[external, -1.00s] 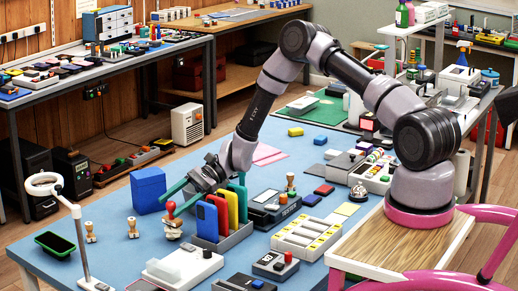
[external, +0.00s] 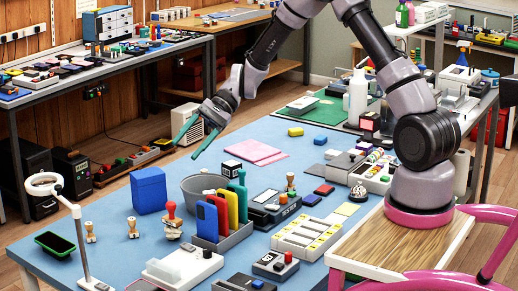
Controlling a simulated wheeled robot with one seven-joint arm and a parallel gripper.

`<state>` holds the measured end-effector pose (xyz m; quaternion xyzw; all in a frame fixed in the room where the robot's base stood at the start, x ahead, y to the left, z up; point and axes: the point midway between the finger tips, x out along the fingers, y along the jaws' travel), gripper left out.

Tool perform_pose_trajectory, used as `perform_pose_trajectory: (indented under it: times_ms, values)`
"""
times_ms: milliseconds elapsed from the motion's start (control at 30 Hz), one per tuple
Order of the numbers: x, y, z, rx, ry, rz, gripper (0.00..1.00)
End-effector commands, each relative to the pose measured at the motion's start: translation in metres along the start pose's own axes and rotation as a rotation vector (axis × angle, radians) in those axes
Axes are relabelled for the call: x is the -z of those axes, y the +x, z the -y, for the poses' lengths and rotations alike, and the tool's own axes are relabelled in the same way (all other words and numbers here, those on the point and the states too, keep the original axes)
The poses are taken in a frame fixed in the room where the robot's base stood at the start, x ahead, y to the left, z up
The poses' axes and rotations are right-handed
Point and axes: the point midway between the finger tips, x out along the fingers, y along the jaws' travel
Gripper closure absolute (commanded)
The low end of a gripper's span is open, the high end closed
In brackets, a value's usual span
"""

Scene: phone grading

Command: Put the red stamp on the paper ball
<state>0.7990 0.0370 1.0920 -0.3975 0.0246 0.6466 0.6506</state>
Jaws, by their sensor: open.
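The red stamp (external: 171,210) stands roughly upright on the table's left-middle part, with its red handle up. Its lower end rests on a small, crumpled, whitish-brown thing that looks like the paper ball (external: 172,234). The exact contact is too small to make out. My gripper (external: 187,151) is open and empty, with two teal fingers pointing down and left. It is high above the table's far-left edge, well clear of the stamp.
A blue box (external: 148,190) stands behind the stamp, to its left. A grey rack (external: 222,240) with coloured upright pieces is close on its right, with a grey bin (external: 196,185) behind. Small wooden stamps (external: 132,228) and a ring lamp (external: 45,184) are to the left.

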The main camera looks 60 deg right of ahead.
Motion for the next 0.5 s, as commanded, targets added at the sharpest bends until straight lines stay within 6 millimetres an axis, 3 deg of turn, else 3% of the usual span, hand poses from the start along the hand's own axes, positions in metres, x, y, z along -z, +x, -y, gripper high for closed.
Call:
perform_pose_trajectory:
  times_ms: [33, 200, 500]
  values:
    - [-0.024, -0.016, 0.0, -0.031, -0.067, -0.036, 0.35]
    - [-0.087, -0.062, -0.014, -0.13, -0.262, -0.16, 0.35]
    - [-0.18, -0.144, -0.063, -0.253, -0.575, -0.397, 0.35]
